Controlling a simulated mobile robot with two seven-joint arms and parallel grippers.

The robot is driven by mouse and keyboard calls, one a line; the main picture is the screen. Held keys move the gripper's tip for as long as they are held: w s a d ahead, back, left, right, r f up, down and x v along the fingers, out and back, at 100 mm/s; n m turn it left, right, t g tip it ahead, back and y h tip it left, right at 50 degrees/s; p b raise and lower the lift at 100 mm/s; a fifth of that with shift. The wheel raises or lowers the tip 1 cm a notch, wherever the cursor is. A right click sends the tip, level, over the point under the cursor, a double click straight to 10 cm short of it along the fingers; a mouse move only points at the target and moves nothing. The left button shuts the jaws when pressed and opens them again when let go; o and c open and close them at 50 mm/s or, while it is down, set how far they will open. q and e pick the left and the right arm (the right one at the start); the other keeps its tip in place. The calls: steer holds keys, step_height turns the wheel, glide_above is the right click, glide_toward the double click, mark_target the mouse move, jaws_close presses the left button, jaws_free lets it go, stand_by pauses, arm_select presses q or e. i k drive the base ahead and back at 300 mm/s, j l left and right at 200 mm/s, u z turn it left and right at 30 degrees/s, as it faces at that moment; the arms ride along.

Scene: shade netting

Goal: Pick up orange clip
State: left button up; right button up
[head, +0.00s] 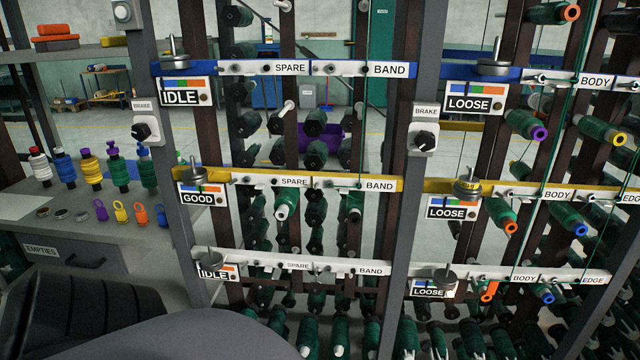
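An orange clip (140,214) stands on the grey bench top (62,230) at the left, in a row between a yellow clip (120,212) and a blue clip (160,216). A purple clip (99,210) stands at the row's left end.
Several coloured thread spools (91,170) stand behind the clips. Small round parts (61,215) lie left of them. A grey post (165,150) rises just right of the bench. The rack has labelled rails (300,182) and many green bobbins. A black object (90,315) fills the lower left.

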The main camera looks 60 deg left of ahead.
mark_target(142, 218)
steer(key=u, duration=2.8)
